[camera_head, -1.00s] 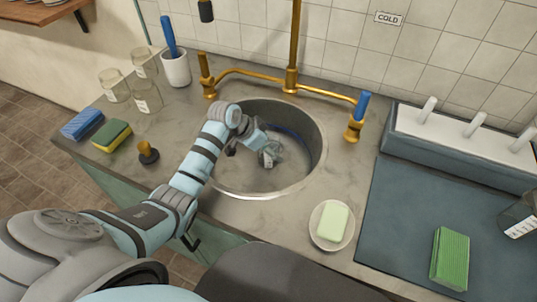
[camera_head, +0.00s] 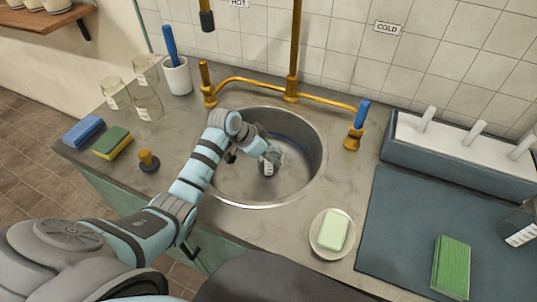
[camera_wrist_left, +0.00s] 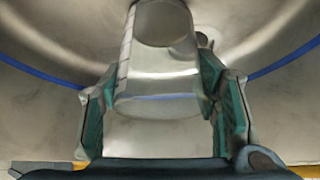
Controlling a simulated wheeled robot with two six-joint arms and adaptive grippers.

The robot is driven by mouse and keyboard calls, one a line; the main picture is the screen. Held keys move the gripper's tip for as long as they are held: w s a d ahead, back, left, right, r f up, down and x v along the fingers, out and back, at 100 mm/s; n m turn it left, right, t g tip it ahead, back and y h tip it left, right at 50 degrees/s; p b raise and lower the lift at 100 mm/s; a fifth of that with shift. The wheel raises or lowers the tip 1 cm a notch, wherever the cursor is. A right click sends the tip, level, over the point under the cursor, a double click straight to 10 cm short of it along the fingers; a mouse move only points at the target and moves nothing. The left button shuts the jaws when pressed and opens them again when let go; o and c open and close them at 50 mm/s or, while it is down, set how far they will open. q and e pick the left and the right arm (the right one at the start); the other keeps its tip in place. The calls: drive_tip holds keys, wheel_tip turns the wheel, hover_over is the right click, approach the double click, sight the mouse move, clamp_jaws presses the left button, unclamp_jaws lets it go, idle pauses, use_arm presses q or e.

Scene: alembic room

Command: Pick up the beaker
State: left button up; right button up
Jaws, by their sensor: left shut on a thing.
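A clear glass beaker (camera_head: 269,165) with a pale label is inside the round metal sink basin (camera_head: 240,190). My left gripper (camera_head: 262,158) reaches down into the basin and is shut on the beaker. In the left wrist view the beaker (camera_wrist_left: 158,72) stands between the two green-padded fingers, one on each side of it. I cannot tell whether the beaker touches the basin floor. My right gripper is not in view.
Brass taps (camera_head: 291,85) stand behind the sink. Glass jars (camera_head: 147,103), a white cup (camera_head: 177,76), sponges (camera_head: 113,142) and a stopper (camera_head: 148,160) are at left. A soap dish (camera_head: 323,247), dark mat (camera_head: 400,235) and drying rack (camera_head: 445,150) are at right.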

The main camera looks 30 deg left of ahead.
use_arm(q)
wheel_tip(320, 180, up, 20)
drive_tip(key=p, duration=0.4)
drive_tip(key=shift+f, duration=0.15)
idle(0.4)
drive_tip(key=h+b, duration=0.1)
drive_tip(key=t+h+b, duration=0.1)
drive_tip(key=h, duration=0.1)
drive_tip(key=t+h+b, duration=0.1)
drive_tip(key=shift+r+n, duration=0.3)
drive_tip(key=shift+n, duration=0.1)
idle(0.9)
